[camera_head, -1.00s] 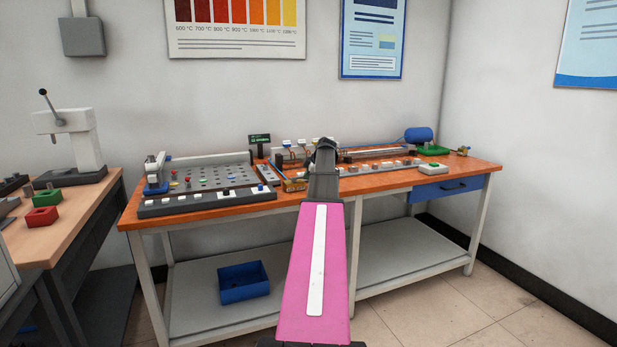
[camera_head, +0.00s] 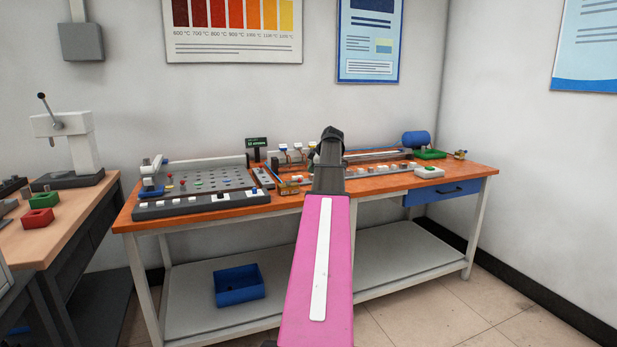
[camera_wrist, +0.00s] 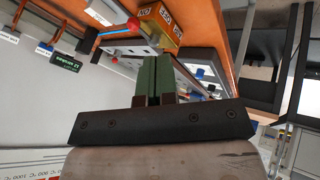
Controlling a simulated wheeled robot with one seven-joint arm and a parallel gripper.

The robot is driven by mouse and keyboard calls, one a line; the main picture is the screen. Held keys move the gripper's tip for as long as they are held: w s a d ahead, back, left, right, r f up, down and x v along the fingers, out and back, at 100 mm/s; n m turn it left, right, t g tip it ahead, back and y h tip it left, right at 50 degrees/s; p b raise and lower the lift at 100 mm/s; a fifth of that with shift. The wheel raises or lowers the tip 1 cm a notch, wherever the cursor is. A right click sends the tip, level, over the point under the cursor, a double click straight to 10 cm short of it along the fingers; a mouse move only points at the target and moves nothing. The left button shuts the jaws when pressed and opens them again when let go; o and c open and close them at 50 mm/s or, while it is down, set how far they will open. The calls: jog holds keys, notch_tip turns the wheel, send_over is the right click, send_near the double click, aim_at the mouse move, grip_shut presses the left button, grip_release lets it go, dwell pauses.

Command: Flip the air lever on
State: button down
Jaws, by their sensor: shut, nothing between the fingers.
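My gripper (camera_wrist: 150,62) shows in the wrist view with its dark green fingers shut together and nothing between them. The fingertips look apart from both. In the head view the block (camera_head: 288,188) sits at the front edge of the orange bench, left of my pink arm. My gripper is hidden behind the arm there.
The orange-topped bench (camera_head: 380,190) carries a grey perforated board (camera_head: 215,180), a row of switches and a blue tank (camera_head: 417,138). A small brass fitting (camera_head: 460,154) is at the right end. A blue bin (camera_head: 239,284) is on the lower shelf.

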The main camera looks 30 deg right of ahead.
jog(key=shift+v, duration=1.1)
jog(key=shift+s, duration=0.1)
